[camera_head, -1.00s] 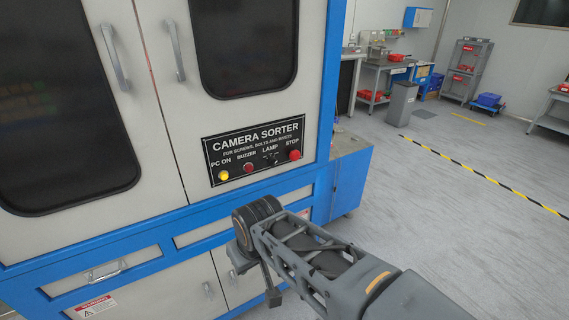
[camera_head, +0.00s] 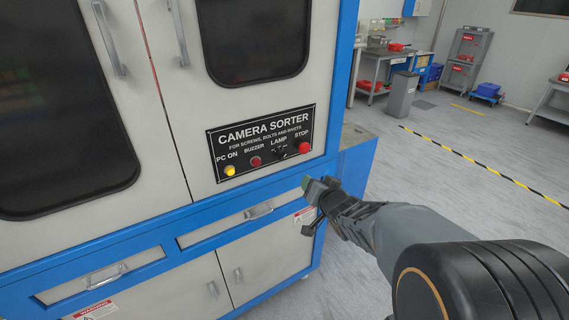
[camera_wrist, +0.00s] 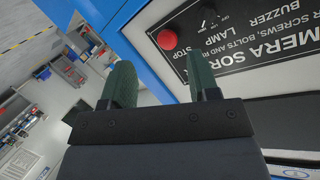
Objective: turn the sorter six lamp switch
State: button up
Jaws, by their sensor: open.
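The black CAMERA SORTER panel (camera_head: 262,142) is on the white and blue cabinet. Its lamp switch (camera_head: 279,152) is a small dark knob under the word LAMP, between the red buzzer and stop buttons. In the wrist view the panel appears upside down, and the lamp switch (camera_wrist: 208,6) is cut by the top edge. My gripper (camera_head: 311,206) is open and empty, below and right of the switch, apart from the panel. Its green-padded fingers also show in the wrist view (camera_wrist: 158,62).
The red stop button (camera_head: 304,148) sits right beside the lamp switch. The buzzer button (camera_head: 256,161) and yellow PC ON button (camera_head: 230,170) are to its left. A drawer handle (camera_head: 258,210) juts out below the panel. Open floor lies to the right.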

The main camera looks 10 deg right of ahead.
aim_at(282, 159)
jog(key=w+a+t+y, duration=0.1)
jog(key=w+a, duration=0.1)
jog(key=w, duration=0.2)
jog(key=w+a+y, duration=0.2)
jog(key=w, duration=0.3)
jog(key=w+a+t+y, duration=0.1)
jog(key=w+a+y, duration=0.1)
jog(key=w, duration=0.2)
jog(key=shift+w+a+r+t, duration=0.1)
jog(key=shift+w+r+t, duration=0.05)
jog(key=shift+w+t, duration=0.2)
jog(key=shift+c, duration=0.3)
jog(key=c, duration=0.8)
